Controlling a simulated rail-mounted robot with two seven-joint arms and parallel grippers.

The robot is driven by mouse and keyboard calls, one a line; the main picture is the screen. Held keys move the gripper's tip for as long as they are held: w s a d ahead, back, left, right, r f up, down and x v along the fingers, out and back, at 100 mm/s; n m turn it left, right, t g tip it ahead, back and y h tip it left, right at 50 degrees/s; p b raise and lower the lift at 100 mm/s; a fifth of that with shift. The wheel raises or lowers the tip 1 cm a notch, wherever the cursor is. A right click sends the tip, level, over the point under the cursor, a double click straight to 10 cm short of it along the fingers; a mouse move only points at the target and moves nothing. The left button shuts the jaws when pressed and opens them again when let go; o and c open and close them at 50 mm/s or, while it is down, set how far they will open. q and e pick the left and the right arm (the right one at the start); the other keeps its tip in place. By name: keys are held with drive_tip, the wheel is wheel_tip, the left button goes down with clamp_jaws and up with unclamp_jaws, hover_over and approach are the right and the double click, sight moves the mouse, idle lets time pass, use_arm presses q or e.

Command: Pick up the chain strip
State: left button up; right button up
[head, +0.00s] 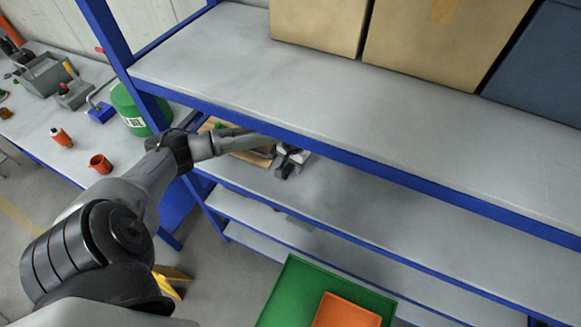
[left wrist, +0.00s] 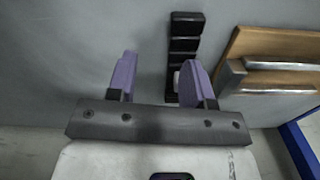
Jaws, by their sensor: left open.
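The chain strip (left wrist: 185,45) is a dark, segmented strip lying on a grey shelf in the left wrist view. Its lower part is partly hidden behind the right-hand finger of my left gripper. My left gripper (left wrist: 160,78) is open, with two purple fingers and nothing held between them. The strip lies toward the right-hand finger, not centred in the gap; I cannot tell whether they touch. In the head view my left gripper (head: 291,160) reaches under the upper shelf, over the middle one. I cannot make out the strip there. My right gripper is not in view.
A wooden board with metal bars (left wrist: 265,65) lies right of the strip. The upper shelf (head: 300,80) of the blue rack is overhead, carrying cardboard boxes (head: 430,40). The middle shelf (head: 370,200) is clear rightward. A green tray (head: 285,295) holds an orange one.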

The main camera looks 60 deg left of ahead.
use_arm(q)
drive_tip(key=shift+n, duration=0.9)
drive_tip(key=a, duration=0.1)
drive_tip(key=w+a+r, duration=0.1)
drive_tip(key=a, duration=0.1)
drive_tip(key=w+a+b, duration=0.1)
drive_tip(key=shift+a+r, duration=0.3)
drive_tip(key=shift+r, duration=0.1)
drive_tip(key=shift+a+f, duration=0.1)
drive_tip(key=shift+a, duration=0.05)
drive_tip(key=shift+f, duration=2.25)
drive_tip(key=shift+c, duration=0.3)
clamp_jaws()
